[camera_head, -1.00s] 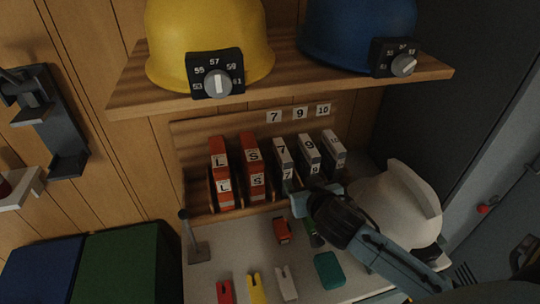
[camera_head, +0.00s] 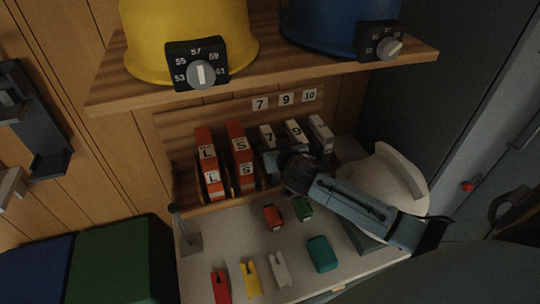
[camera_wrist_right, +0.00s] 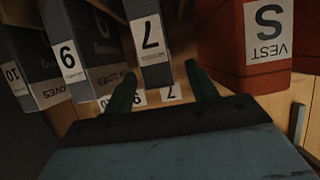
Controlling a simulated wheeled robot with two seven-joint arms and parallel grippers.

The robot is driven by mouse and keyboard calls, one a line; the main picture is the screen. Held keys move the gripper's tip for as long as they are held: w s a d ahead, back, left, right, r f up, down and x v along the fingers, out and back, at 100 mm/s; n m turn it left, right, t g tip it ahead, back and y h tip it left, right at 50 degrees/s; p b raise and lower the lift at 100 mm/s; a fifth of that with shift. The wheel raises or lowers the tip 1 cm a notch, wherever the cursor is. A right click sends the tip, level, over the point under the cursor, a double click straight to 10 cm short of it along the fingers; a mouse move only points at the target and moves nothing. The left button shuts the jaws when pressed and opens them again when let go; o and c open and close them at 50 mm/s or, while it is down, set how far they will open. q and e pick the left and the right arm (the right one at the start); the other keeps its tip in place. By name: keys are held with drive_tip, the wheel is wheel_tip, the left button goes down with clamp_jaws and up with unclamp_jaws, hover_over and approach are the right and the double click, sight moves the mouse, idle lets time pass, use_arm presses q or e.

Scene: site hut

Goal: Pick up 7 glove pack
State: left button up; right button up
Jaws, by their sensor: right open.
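The 7 glove pack is a dark slim box with a white "7" label, standing upright in the rack in the head view (camera_head: 267,135). It also shows upside down in the right wrist view (camera_wrist_right: 150,42). My right gripper (camera_head: 272,161) is at the lower front of this pack, and its wrist hides part of the packs. In the right wrist view its two greenish fingers (camera_wrist_right: 161,86) are apart, roughly one toward each side of the pack. I cannot tell whether they touch it. My left gripper is not in view.
The 9 pack (camera_head: 296,132) and 10 pack (camera_head: 321,130) stand right of it, the red S vest pack (camera_head: 238,148) left. A wooden shelf (camera_head: 270,72) with helmets overhangs the rack. A white helmet (camera_head: 385,180) and small items are on the counter (camera_head: 215,255).

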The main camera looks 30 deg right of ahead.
sight(267, 138)
drive_tip(key=shift+x, duration=1.65)
clamp_jaws()
